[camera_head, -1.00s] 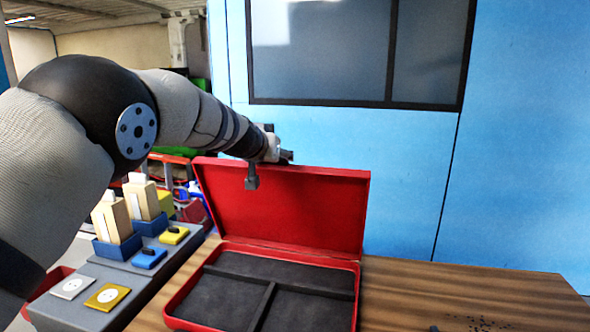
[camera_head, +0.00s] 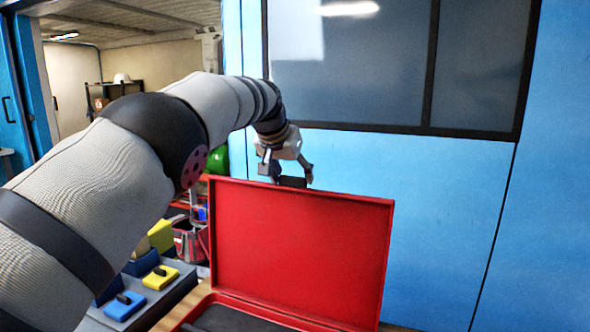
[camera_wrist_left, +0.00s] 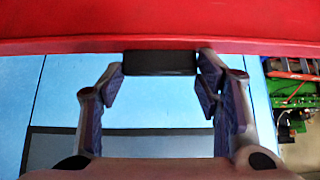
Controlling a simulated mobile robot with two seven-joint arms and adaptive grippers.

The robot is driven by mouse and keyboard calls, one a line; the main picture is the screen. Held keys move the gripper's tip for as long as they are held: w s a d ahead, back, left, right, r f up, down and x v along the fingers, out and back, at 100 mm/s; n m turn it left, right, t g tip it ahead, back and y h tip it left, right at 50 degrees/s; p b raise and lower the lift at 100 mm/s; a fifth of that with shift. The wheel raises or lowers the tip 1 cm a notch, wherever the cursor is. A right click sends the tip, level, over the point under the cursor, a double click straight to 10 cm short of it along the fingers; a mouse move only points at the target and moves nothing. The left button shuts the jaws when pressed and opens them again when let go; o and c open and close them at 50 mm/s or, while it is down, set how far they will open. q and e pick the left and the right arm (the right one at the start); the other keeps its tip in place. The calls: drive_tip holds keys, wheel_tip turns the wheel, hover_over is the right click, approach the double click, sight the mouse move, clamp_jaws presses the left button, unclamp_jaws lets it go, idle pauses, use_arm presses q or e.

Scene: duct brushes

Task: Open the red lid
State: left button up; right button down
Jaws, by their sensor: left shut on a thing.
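The red lid (camera_head: 300,240) stands upright, swung up from the red case (camera_head: 268,312), whose dark-lined inside shows at the bottom of the head view. A black handle (camera_head: 291,182) sits at the lid's top edge. My left gripper (camera_head: 289,176) is at that edge, left of its middle, shut on the black handle. In the left wrist view the handle (camera_wrist_left: 160,63) lies between the fingertips, against the red lid edge (camera_wrist_left: 250,46). Most of the case's inside is cut off by the lower frame edge. My right gripper is not in view.
A grey bench (camera_head: 167,291) with a blue block (camera_head: 125,304) and a yellow block (camera_head: 160,277) stands left of the case. A blue wall (camera_head: 440,200) with a dark-framed window rises behind the lid. Only a little wooden tabletop shows.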

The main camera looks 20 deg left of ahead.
use_arm(q)
drive_tip(key=shift+s+a+f, duration=0.1)
drive_tip(key=shift+a+f, duration=0.1)
drive_tip(key=shift+f, duration=0.3)
drive_tip(key=shift+a+f, duration=0.15)
drive_tip(key=shift+f, duration=0.35)
drive_tip(key=o, duration=1.7)
drive_tip(key=shift+a, duration=0.1)
drive_tip(key=shift+r, duration=0.1)
drive_tip(key=shift+r, duration=0.3)
drive_tip(key=v, duration=1.1)
drive_tip(key=shift+s+r, duration=0.15)
drive_tip(key=shift+r, duration=0.2)
